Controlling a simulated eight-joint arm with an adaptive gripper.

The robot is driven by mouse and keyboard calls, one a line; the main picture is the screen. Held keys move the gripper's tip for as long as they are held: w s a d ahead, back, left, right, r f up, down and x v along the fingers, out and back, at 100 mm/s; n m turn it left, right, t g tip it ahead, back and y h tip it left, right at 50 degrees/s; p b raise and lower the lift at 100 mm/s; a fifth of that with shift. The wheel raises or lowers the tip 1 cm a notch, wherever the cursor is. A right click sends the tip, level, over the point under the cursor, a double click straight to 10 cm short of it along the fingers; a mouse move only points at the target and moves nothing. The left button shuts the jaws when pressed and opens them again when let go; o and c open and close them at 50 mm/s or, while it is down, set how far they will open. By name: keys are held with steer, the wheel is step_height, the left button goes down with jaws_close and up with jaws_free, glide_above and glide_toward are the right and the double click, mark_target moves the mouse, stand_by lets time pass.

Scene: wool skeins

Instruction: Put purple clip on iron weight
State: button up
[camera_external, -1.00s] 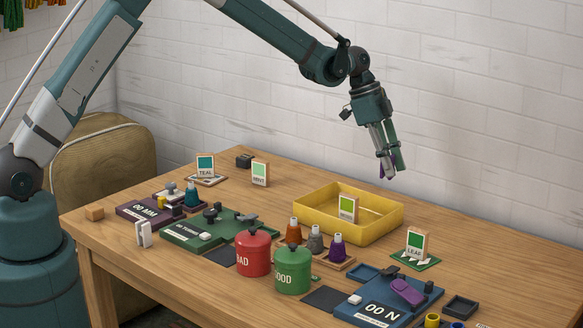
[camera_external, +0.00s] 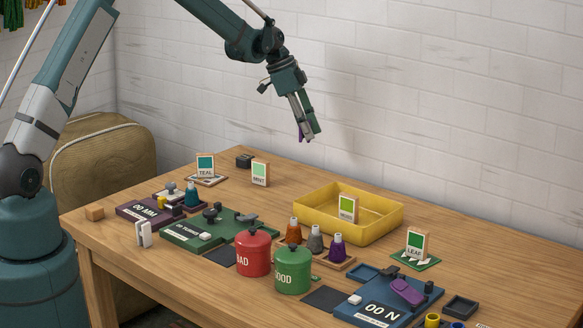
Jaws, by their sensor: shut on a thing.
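My gripper (camera_external: 309,134) is high above the back of the table, pointing down, with a small purple piece (camera_external: 301,134) between its fingers. The piece looks like the purple clip, mostly hidden by the fingers. A small dark block (camera_external: 244,161) sits on the table at the back left, below and left of my gripper; it may be the iron weight, but its details are too small to be sure. The gripper is well apart from it and from everything on the table.
A yellow tray (camera_external: 376,233) with a green card stands right of centre. TEAL (camera_external: 205,167) and MINT (camera_external: 260,173) cards stand near the dark block. Red (camera_external: 253,254) and green (camera_external: 292,270) canisters are in front. A blue device (camera_external: 415,293) bears a purple part. The back middle is fairly clear.

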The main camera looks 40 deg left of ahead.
steer(key=s+a+n, duration=0.2)
steer(key=s+a, duration=0.1)
steer(key=a, duration=1.9)
steer(key=shift+a+r+n+t+y, duration=0.2)
steer(key=shift+r+n+t+y, duration=0.2)
steer(key=shift+f, duration=0.15)
glide_above(248, 156)
steer(key=shift+f, duration=3)
steer(key=shift+f+b, duration=0.45)
steer(key=shift+f, duration=1.4)
steer(key=shift+f, duration=0.2)
steer(key=o, duration=0.7)
steer(key=shift+o, duration=0.2)
